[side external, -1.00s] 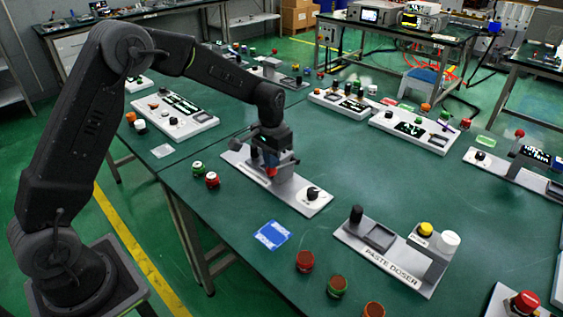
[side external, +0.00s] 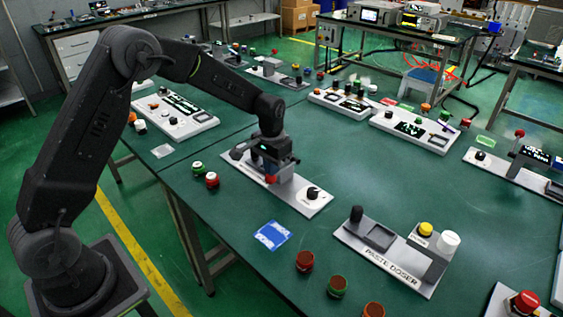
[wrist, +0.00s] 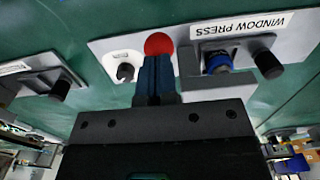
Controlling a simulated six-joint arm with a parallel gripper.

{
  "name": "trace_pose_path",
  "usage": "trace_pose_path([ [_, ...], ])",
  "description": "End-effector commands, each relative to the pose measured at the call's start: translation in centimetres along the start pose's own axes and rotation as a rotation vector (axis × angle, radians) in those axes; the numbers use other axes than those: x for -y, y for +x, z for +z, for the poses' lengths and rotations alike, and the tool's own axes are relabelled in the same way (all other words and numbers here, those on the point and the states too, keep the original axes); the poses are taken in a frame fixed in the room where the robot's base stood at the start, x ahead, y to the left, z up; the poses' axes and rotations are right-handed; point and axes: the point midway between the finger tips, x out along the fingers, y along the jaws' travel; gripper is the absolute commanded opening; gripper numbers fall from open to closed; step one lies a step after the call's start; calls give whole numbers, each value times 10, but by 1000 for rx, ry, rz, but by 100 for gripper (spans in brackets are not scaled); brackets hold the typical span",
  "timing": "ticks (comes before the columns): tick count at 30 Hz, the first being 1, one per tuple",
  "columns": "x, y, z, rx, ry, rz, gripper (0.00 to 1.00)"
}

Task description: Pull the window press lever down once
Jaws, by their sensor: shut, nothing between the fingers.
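The window press (side external: 296,196) is a light grey plate with a raised grey housing on the near table. Its label (wrist: 251,25) reads "WINDOW PRESS" upside down in the wrist view. The lever's red ball (wrist: 158,44) shows just beyond my fingertips; the red ball (side external: 271,179) also shows below my gripper in the side view. My gripper (wrist: 157,62) is shut and empty, its dark blue fingers together and overlapping the ball's edge in the picture. Whether they touch it I cannot tell. My gripper (side external: 272,166) hides much of the housing and the lever's shaft in the side view.
A black knob (side external: 312,193) stands on the plate's right end. Green and red buttons (side external: 212,180) lie to the left, and a blue card (side external: 272,235) lies in front. The paste doser (side external: 385,262) stands to the right. Bare table separates it from the press.

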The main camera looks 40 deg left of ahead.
Motion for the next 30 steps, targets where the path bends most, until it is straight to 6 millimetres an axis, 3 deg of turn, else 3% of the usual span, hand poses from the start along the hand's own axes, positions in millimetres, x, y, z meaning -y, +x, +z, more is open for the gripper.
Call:
trace_pose_path([
  [30, 0, 0, 0, 1, 0, -1, 0],
])
